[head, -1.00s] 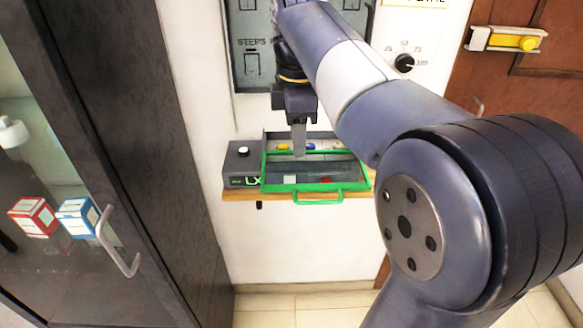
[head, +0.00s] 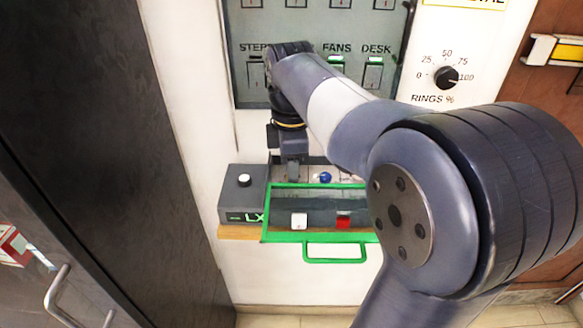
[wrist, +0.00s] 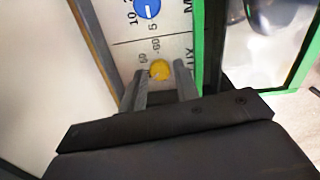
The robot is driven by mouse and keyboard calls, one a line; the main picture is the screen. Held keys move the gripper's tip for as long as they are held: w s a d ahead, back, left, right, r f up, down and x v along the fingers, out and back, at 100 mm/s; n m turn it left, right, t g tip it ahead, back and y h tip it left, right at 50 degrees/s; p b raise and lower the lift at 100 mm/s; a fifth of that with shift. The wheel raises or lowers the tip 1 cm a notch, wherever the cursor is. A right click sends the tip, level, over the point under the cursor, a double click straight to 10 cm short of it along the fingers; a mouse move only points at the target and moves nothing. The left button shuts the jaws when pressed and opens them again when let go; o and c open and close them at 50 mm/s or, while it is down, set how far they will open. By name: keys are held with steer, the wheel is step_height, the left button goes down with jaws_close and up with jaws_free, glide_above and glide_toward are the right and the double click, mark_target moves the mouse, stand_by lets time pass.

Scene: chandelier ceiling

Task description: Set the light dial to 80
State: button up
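A yellow dial (wrist: 160,69) sits on a pale panel in the wrist view, with small numbers, apparently 50 and 60, beside it and letters ending in "UX". My gripper (wrist: 160,76) is open, with one finger on each side of the yellow dial and gaps visible. Whether the fingertips are level with it is unclear. In the head view my gripper (head: 293,175) points down over the back of the box and hides the yellow dial. The dial's pointer is too small to read.
A blue dial (wrist: 147,8) is beside the yellow one; it shows in the head view too (head: 325,177). A green-framed clear cover (head: 318,241) with a handle is in front. A grey unit (head: 243,194) with a white button adjoins it. A black "RINGS %" knob (head: 446,77) is on the wall.

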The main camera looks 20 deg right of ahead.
steer(key=shift+c, duration=0.2)
jaws_close()
stand_by(0.3)
steer(key=m+p, duration=0.4)
steer(key=shift+r+m, duration=0.2)
steer(key=shift+m, duration=0.1)
steer(key=m+p, duration=0.3)
steer(key=m, duration=0.3)
steer(key=m+p, duration=0.2)
steer(key=m, duration=0.4)
steer(key=shift+f+m+p, duration=0.1)
steer(key=shift+m+p, duration=0.2)
steer(key=shift+p, duration=0.1)
steer(key=m+p, duration=0.1)
steer(key=m, duration=0.5)
steer(key=shift+m+p, duration=0.3)
steer(key=shift+f, duration=0.1)
